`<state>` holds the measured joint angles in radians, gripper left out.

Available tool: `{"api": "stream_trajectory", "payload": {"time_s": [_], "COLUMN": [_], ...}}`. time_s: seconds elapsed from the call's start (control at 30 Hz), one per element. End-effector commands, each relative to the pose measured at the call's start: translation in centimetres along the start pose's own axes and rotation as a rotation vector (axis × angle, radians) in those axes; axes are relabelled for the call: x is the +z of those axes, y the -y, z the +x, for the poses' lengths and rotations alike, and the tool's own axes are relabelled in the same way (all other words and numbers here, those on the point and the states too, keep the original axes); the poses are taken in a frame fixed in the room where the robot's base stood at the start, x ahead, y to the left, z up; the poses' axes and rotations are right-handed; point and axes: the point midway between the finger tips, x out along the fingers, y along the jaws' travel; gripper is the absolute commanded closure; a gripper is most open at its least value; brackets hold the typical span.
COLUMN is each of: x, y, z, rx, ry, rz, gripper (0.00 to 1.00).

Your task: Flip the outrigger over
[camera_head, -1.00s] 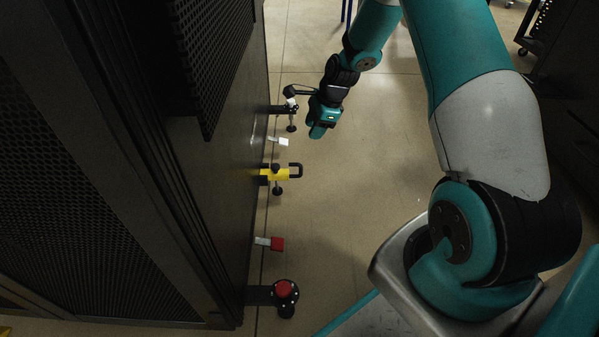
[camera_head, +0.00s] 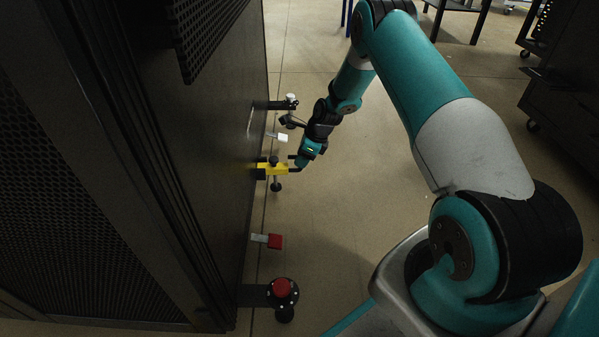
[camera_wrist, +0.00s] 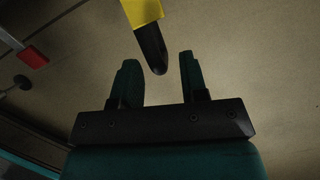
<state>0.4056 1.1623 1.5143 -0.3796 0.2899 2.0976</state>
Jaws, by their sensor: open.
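A yellow outrigger (camera_head: 270,169) juts from the lower side of the dark rack, with a black knob on top, a black foot below and a black handle at its outer end. My gripper (camera_head: 301,160) is open at that handle. In the wrist view the yellow outrigger (camera_wrist: 141,12) enters from the top. Its black handle (camera_wrist: 151,48) reaches down between the two open fingers of my gripper (camera_wrist: 158,62), with gaps showing on both sides. In the head view my gripper hides part of the handle.
The dark rack (camera_head: 150,130) fills the left. Along its side are a red-topped foot (camera_head: 283,290), a red block (camera_head: 274,241), a white block (camera_head: 282,137) and a white-topped foot (camera_head: 291,101). The floor (camera_head: 340,230) to the right is clear.

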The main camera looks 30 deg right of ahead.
Motion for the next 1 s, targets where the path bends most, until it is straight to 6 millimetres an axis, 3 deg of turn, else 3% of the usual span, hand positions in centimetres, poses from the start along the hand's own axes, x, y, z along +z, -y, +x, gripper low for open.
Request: {"api": "stream_trajectory", "payload": {"time_s": [0.03, 0.2, 0.57, 0.77, 1.0], "x": [-0.2, -0.1, 0.0, 0.0, 0.0], "y": [0.0, 0.0, 0.0, 0.0, 0.1], "z": [1.4, 2.9, 3.2, 3.2, 3.0], "rx": [0.0, -0.001, 0.0, -0.001, -0.002], "ry": [0.0, 0.0, 0.0, 0.0, 0.0], "rz": [-0.002, -0.001, 0.0, 0.0, -0.001], "gripper": [0.6, 0.6, 0.6, 1.0, 1.0]}}
